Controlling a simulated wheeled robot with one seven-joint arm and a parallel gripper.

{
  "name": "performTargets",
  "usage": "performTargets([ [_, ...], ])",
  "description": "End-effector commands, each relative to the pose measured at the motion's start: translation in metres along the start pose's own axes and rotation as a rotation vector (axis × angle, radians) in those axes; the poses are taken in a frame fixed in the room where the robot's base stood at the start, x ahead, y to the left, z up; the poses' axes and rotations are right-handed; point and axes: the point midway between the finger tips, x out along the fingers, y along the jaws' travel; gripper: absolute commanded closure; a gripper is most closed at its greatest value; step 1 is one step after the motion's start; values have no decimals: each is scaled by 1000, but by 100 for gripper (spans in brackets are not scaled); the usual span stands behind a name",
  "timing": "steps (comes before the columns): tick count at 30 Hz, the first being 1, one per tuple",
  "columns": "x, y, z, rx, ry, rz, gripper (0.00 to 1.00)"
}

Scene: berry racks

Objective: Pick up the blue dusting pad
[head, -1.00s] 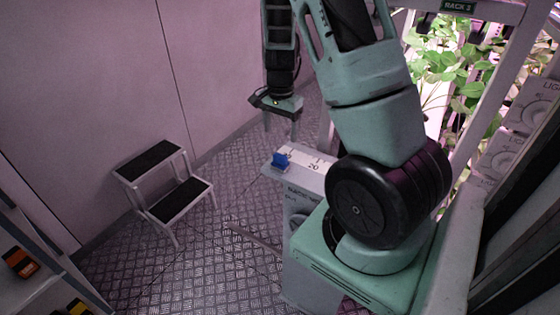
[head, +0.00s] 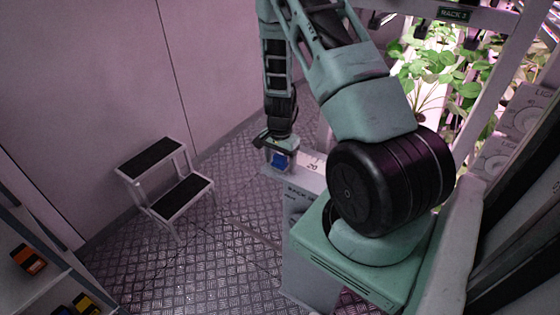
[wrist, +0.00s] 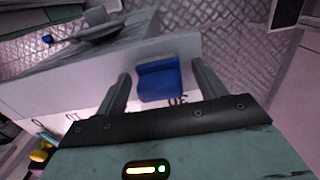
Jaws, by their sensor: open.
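The blue dusting pad (head: 281,161) sits on the left end of a pale ledge with printed numbers (head: 312,166). In the wrist view the pad (wrist: 158,80) is a blue block with a raised back part, lying between my two fingers. My gripper (head: 281,163) is open, pointing down, with its fingers on either side of the pad. In the wrist view the gripper (wrist: 158,90) shows a gap between each finger and the pad. Whether the fingertips touch the ledge cannot be told.
A two-step stool (head: 166,183) stands on the metal floor at the left. A shelf (head: 40,285) with orange and yellow items is at the lower left. A plant rack (head: 455,15) rises at the right.

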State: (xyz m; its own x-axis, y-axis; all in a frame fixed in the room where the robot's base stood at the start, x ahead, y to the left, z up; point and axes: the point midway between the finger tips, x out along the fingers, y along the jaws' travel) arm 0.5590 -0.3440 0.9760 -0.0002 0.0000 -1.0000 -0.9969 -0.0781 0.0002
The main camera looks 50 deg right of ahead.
Motion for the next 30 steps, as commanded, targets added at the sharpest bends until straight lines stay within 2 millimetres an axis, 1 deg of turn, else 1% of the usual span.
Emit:
performTargets([
  [7,2,0,0,0,0,0,29],
  [8,2,0,0,0,0,0,32],
  [9,2,0,0,0,0,0,43],
  [11,2,0,0,0,0,0,60],
  [12,2,0,0,0,0,0,71],
  [13,2,0,0,0,0,0,78],
  [23,1,0,0,0,0,-1,78],
  [26,-4,-1,0,-1,1,-1,78],
  [30,-17,-1,0,-2,3,-3,78],
])
